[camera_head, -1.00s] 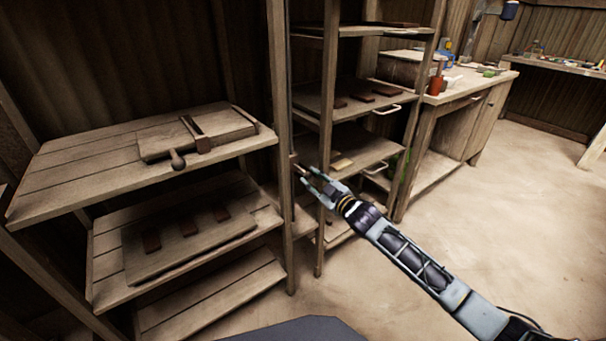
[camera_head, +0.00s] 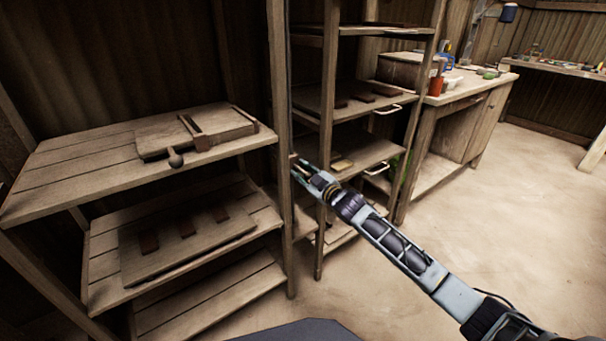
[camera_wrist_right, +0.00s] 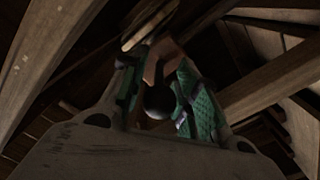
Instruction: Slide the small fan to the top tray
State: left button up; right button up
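I cannot make out a fan in either view. My right gripper (camera_head: 301,168) reaches from the lower right to the shelf post (camera_head: 282,200). Its fingers look parted. In the right wrist view the green-padded fingers of the right gripper (camera_wrist_right: 162,95) stand apart, with a dark round knob (camera_wrist_right: 158,101) and a brown piece (camera_wrist_right: 162,60) between or behind them; contact is unclear. No thing is clearly a top tray. My left gripper is out of view.
A board (camera_head: 150,262) with several dark tiles lies on the middle left shelf. A second shelf unit (camera_head: 327,110) stands behind the post, holding more tiles. A workbench (camera_head: 480,90) stands at back right. The floor (camera_head: 480,220) at right is clear.

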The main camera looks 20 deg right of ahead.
jog(key=shift+w, duration=0.1)
grip_shut()
jog(key=shift+w+a+f, duration=0.1)
jog(key=shift+f, duration=0.05)
dwell(0.6)
